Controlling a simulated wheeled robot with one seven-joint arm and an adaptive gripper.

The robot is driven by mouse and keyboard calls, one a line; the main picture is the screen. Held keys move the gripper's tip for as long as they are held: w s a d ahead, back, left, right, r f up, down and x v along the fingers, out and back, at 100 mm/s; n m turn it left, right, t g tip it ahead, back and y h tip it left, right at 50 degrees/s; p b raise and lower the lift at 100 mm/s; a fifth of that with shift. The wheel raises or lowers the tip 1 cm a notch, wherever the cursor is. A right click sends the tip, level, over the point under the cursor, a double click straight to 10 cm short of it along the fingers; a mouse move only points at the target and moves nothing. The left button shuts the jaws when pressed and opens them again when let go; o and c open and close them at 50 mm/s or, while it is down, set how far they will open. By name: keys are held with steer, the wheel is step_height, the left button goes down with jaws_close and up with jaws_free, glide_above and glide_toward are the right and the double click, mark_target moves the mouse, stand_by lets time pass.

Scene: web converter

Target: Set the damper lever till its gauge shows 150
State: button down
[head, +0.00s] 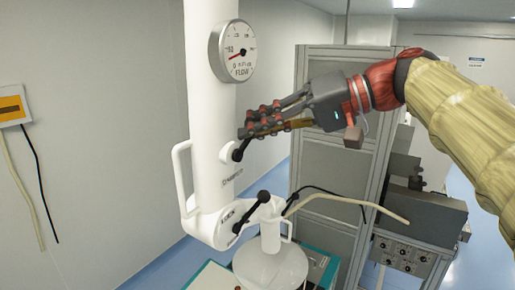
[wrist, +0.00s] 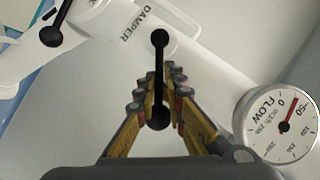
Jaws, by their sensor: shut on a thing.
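The damper lever is a short black bar with ball ends on the white column, beside the DAMPER label. In the head view its lower end (head: 239,153) shows below my gripper (head: 250,130), whose fingers cover the upper end. In the wrist view the lever (wrist: 159,75) runs between the two fingers of my gripper (wrist: 158,106), which is shut on its near end. The round FLOW gauge (head: 233,66) is on the column above the lever. It also shows in the wrist view (wrist: 272,128), its red needle between 0 and 50.
A second black lever (head: 251,212) sits lower, beside the LOCK label. A white handle (head: 179,180) stands out at the column's left. A grey cabinet (head: 335,160) and a machine with a pale hose (head: 345,201) stand to the right. The left side is open.

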steer(key=shift+s+a+r+n, duration=0.2)
steer(key=shift+r+n, duration=0.1)
steer(key=shift+r, duration=0.2)
steer(key=c, duration=2)
jaws_free()
steer(key=shift+d+f, duration=0.1)
steer(key=shift+f, duration=0.05)
steer(key=shift+o, duration=0.2)
steer(key=shift+f, duration=0.1)
steer(key=shift+w+d, duration=0.1)
